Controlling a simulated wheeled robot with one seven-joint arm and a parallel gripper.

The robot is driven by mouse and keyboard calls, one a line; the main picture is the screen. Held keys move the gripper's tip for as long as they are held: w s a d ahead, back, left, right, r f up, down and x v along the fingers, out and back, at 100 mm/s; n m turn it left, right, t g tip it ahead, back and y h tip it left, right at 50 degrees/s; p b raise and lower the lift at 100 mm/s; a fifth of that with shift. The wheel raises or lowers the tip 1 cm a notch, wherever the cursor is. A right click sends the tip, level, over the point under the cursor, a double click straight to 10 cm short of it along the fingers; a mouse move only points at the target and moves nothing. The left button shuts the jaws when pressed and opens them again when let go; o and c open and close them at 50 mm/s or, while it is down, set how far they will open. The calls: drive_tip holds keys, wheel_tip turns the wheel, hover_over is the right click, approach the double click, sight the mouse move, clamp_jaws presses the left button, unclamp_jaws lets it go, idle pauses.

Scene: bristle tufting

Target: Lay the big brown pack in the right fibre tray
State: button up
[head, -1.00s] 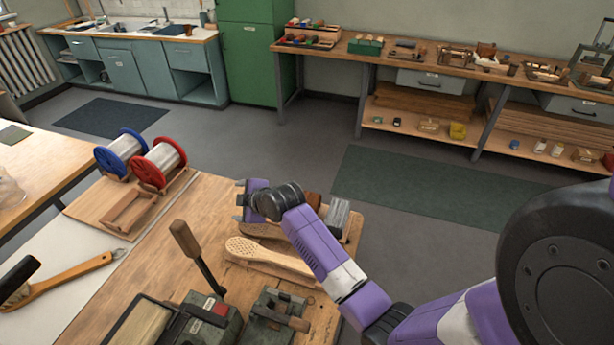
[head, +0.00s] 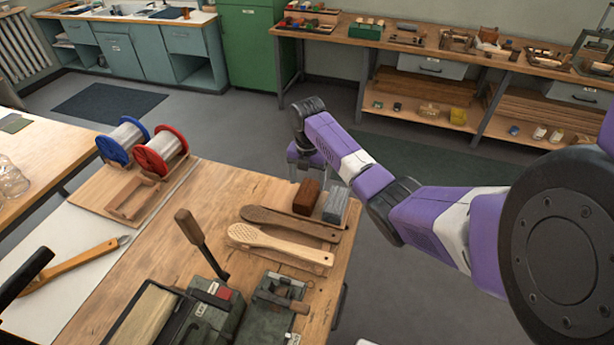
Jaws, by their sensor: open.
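A dark brown block-shaped pack (head: 307,197) lies near the far right corner of the wooden worktable, beside a grey pack (head: 336,205). My gripper (head: 305,172) is open and points down just behind the brown pack, near the table's far edge. Its fingers are small and partly hidden; I cannot tell their exact gap to the pack. They hold nothing that I can see. No fibre tray can be made out with certainty; a small open wooden frame (head: 132,199) lies on a board at the table's far left.
Two brush bodies, one dark (head: 290,222) and one pale with holes (head: 275,244), lie in front of the packs. Blue and red spools (head: 160,154) stand far left. A clamp device with an upright handle (head: 198,240) stands at the front. Bare tabletop (head: 222,185) lies between.

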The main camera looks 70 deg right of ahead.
sight(307, 192)
wheel_tip(307, 192, down, 8)
drive_tip(key=b, duration=0.4)
drive_tip(key=shift+r+b, duration=0.15)
drive_tip(key=shift+b, duration=0.2)
drive_tip(key=c, duration=1.3)
drive_tip(key=shift+r, duration=0.15)
